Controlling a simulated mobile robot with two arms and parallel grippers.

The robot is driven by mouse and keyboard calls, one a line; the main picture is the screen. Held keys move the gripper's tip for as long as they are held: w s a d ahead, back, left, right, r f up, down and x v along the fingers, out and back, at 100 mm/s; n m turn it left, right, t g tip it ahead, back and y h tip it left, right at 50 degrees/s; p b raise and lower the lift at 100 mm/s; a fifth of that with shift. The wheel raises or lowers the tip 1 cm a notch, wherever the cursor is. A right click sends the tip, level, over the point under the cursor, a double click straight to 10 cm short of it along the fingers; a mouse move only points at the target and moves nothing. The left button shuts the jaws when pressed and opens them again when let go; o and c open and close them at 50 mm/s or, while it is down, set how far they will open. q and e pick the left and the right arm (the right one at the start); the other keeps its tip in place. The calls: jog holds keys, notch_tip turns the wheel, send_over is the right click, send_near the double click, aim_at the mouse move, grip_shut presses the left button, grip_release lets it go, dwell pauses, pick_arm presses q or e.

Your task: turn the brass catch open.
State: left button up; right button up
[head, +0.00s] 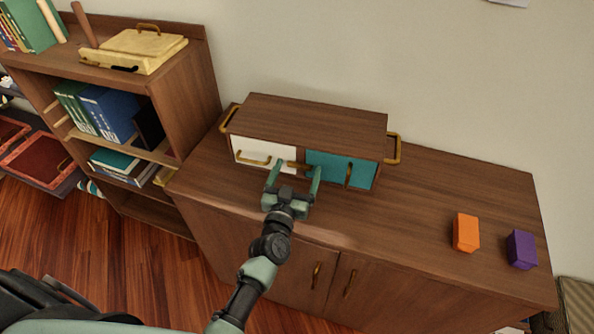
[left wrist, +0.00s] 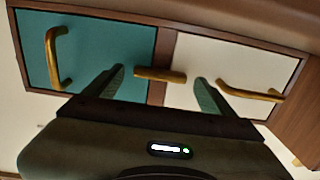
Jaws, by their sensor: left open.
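The brass catch (head: 296,165) is a short bar on the front of a small wooden cabinet (head: 320,115), at the divider between a white door (head: 252,150) and a teal door (head: 335,167). In the left wrist view the catch (left wrist: 160,74) lies lengthwise across the divider, overlapping both doors. Both doors look shut. My left gripper (head: 295,172) is open in front of the catch, one finger towards each end of it. In the left wrist view the fingers (left wrist: 159,79) show apart on either side; contact cannot be told. My right gripper is not in view.
The cabinet stands on a wooden sideboard (head: 430,185) and has brass side handles. Each door has a brass handle. An orange block (head: 466,232) and a purple block (head: 521,249) stand at the right. A bookshelf (head: 185,90) stands left. The sideboard's middle right is clear.

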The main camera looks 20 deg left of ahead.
pick_arm(q)
jog(key=c, duration=1.4)
